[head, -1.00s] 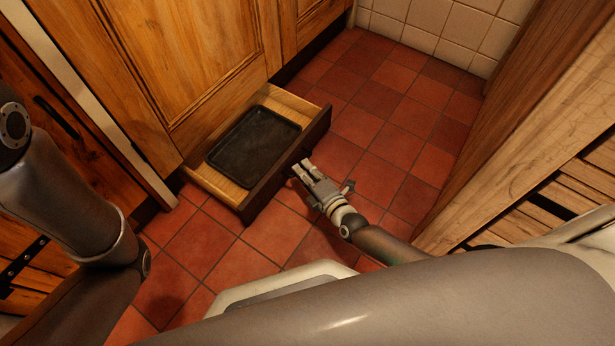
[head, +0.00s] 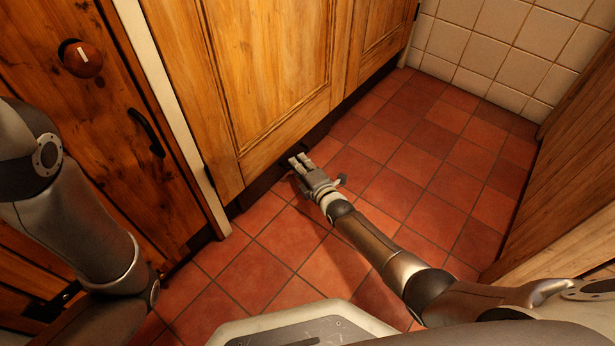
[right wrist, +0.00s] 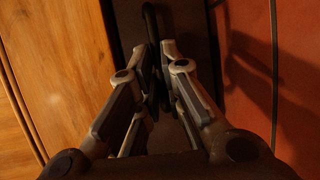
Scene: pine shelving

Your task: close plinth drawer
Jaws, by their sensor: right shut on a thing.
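The plinth drawer's dark front (head: 266,185) is at floor level under the wooden cabinet, roughly in line with the dark plinth; I cannot tell whether it is fully flush. Its inside and the black tray are hidden. My right gripper (head: 299,161) is at the drawer front, low above the tiles. In the right wrist view its fingers (right wrist: 162,52) are shut on the dark drawer handle (right wrist: 150,20), with the dark front (right wrist: 127,25) behind. My left arm comes in at the left edge of the head view, but its gripper is out of view.
The wooden cabinet doors (head: 250,70) above are shut. Red floor tiles (head: 410,165) are clear to the right of my right gripper. A white tiled wall (head: 490,45) stands at the back, and a wooden panel (head: 560,180) bounds the right side.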

